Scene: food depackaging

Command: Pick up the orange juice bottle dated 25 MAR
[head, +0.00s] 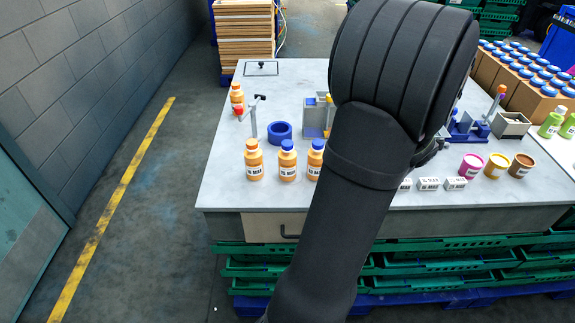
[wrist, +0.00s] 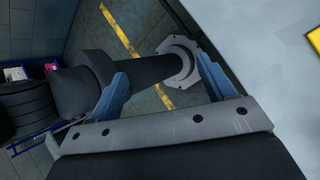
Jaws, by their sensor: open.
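Three orange juice bottles stand upright in a row near the table's front left in the head view: an orange-capped bottle (head: 254,162), a blue-capped bottle (head: 287,163) and another blue-capped bottle (head: 316,160) beside my arm. No bottle shows in the wrist view.
A blue tape roll (head: 280,133) and a small grey stand (head: 315,118) lie behind the row. White labelled blocks (head: 429,184) and pink, yellow and brown jars (head: 472,166) stand right of my arm. Blue-capped bottles in cardboard boxes (head: 538,100) fill the right back.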

